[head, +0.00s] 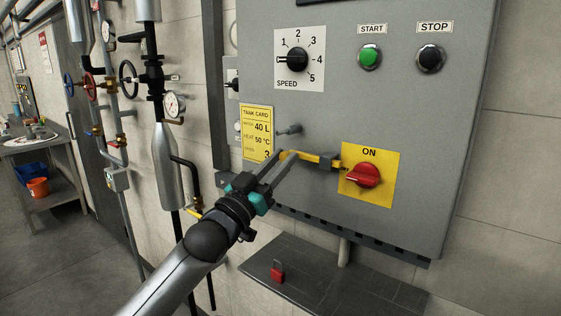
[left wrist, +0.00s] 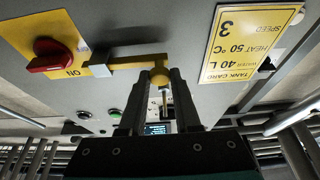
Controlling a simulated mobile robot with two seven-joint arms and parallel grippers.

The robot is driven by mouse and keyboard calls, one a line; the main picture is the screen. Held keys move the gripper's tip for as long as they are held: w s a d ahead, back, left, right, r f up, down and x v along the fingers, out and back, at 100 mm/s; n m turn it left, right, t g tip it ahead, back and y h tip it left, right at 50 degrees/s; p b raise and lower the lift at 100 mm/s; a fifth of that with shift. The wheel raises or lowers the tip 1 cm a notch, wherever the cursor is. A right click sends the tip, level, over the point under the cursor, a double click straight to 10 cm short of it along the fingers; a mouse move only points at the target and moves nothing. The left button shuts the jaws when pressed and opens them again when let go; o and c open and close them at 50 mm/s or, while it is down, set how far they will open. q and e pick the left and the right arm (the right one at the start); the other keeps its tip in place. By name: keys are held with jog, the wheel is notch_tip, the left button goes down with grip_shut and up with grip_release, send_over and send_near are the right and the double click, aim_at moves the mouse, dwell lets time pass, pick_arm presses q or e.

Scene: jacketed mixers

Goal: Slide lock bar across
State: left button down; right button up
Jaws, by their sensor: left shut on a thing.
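The yellow lock bar (head: 304,156) lies level on the grey control panel, left of the red rotary switch (head: 363,176) on its yellow ON plate (head: 384,191). The fingers hide part of that end. In that view the bar (left wrist: 138,62) runs to the bracket (left wrist: 99,65) beside the plate. My right gripper is not in view.
A yellow tank card (head: 257,133) and a grey peg (head: 289,130) are close to the gripper. The speed dial (head: 298,60), green start button (head: 369,57) and black stop button (head: 430,59) are above. A shelf (head: 350,290) below holds a red padlock (head: 277,272). Pipes stand left.

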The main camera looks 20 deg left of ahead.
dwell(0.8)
pick_arm(q)
jog(key=s+d+p, duration=0.2)
jog(key=d, duration=0.5)
jog(key=shift+s+d, duration=0.15)
jog(key=shift+s, duration=0.2)
jog(key=c, duration=0.6)
grip_release()
jog(key=shift+d, duration=0.15)
jog(key=b+v, duration=0.3)
jog(key=v, duration=1.2)
jog(key=shift+s+f, duration=0.1)
jog(key=shift+f, duration=0.05)
